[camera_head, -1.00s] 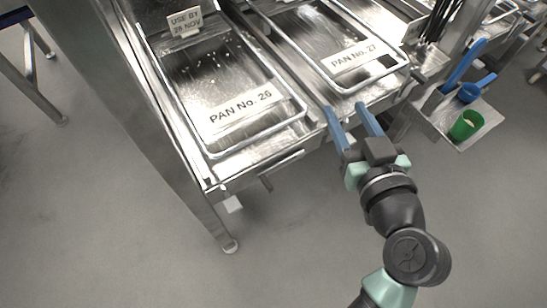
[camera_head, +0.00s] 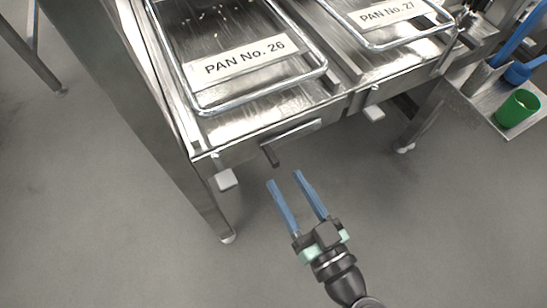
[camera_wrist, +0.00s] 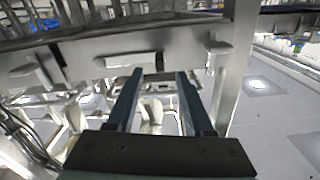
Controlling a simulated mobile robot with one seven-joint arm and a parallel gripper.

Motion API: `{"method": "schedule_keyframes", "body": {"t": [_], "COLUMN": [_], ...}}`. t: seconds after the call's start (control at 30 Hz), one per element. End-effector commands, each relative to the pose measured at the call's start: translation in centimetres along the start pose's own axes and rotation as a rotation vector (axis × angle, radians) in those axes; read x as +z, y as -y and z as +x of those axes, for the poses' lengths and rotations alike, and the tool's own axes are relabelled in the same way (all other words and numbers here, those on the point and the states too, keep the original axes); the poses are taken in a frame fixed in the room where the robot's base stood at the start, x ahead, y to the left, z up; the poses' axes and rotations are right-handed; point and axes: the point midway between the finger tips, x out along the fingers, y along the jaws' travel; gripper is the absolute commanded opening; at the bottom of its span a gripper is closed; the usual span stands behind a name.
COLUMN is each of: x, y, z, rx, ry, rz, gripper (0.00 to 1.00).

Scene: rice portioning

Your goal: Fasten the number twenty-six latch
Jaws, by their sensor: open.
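Pan No. 26 (camera_head: 262,92) sits in the steel frame with its label facing me. On the frame's front below it are a bar-shaped fitting (camera_head: 292,134) and a short dark lever (camera_head: 270,155). A pale tab (camera_head: 226,180) hangs at the front left corner. I cannot tell for certain which of these is the number twenty-six latch. My gripper (camera_head: 285,178) is open and empty, just in front of and apart from the lever. In the wrist view its blue fingers (camera_wrist: 158,76) point toward the front panel, which carries a flat fitting (camera_wrist: 128,62).
Pan No. 27 (camera_head: 400,36) is at the right, with another pale tab (camera_head: 374,113) below it. A steel side shelf (camera_head: 476,98) holds a green cup (camera_head: 517,108) and blue utensils. A frame leg (camera_head: 207,205) stands at left. Open floor lies in front.

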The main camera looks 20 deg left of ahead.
Motion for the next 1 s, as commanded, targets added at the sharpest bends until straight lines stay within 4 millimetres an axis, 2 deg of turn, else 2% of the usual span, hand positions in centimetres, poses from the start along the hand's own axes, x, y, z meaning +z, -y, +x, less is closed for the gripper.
{"method": "schedule_keyframes", "body": {"t": [0.1, 0.3, 0.5, 0.73, 0.77, 1.0], "x": [0.1, 0.1, 0.0, 0.0, 0.0, 0.0], "y": [0.0, 0.0, 0.0, 0.0, 0.0, 0.0], "z": [2.5, 5.4, 6.5, 6.6, 6.6, 6.6], "rx": [-0.004, -0.002, 0.0, 0.001, 0.001, 0.001], "ry": [0.0, 0.0, 0.0, 0.001, 0.001, 0.001], "rz": [-0.001, 0.0, 0.001, 0.001, 0.001, 0.001], "gripper": [0.52, 0.52, 0.52, 0.52, 0.5, 0.07]}}
